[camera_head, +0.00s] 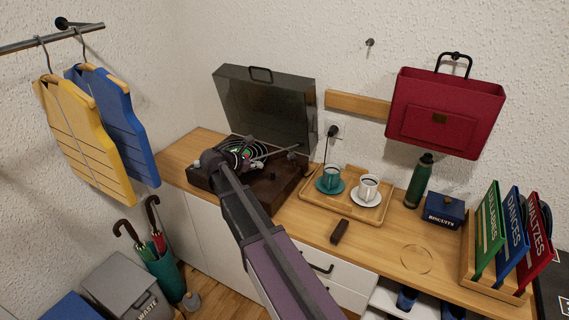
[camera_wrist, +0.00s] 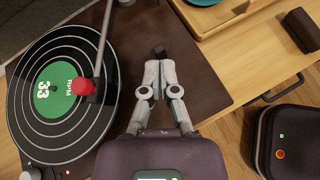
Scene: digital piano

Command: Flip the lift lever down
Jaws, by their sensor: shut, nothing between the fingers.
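The record player (camera_head: 282,190) has a dark brown deck and a raised smoky lid (camera_head: 268,105). In the wrist view its deck (camera_wrist: 212,85) lies under my gripper (camera_wrist: 160,50). The fingers are shut and empty, right of the black record (camera_wrist: 60,130) with its green label. The tonearm (camera_wrist: 101,40) reaches over the record to a red-topped head (camera_wrist: 83,87). A small grey part shows at the top edge beside the tonearm; I cannot tell if it is the lift lever. In the head view my arm hides part of the deck and the fingertips.
A wooden tray (camera_head: 313,201) with a teal cup (camera_head: 331,174) and a white cup (camera_head: 368,186) stands right of the player. A dark brown block (camera_head: 340,231) lies in front of the tray. Bare sideboard top (camera_head: 370,247) shows to its right.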

